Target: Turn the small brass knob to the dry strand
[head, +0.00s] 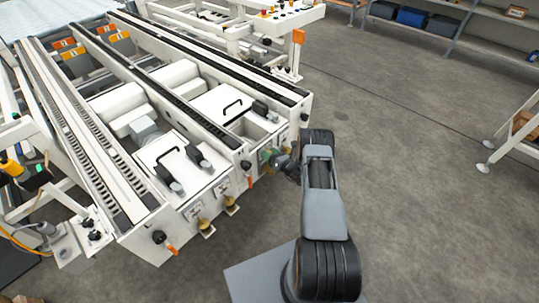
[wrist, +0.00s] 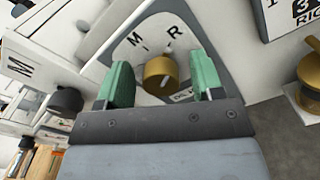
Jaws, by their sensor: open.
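In the wrist view another brass knob (wrist: 309,72) stands at the right, and a black knob (wrist: 66,100) at the left. In the head view, brass knobs (head: 205,224) and orange-handled black knobs (head: 159,238) line the machine front. Open floor (head: 410,190) lies to the right.

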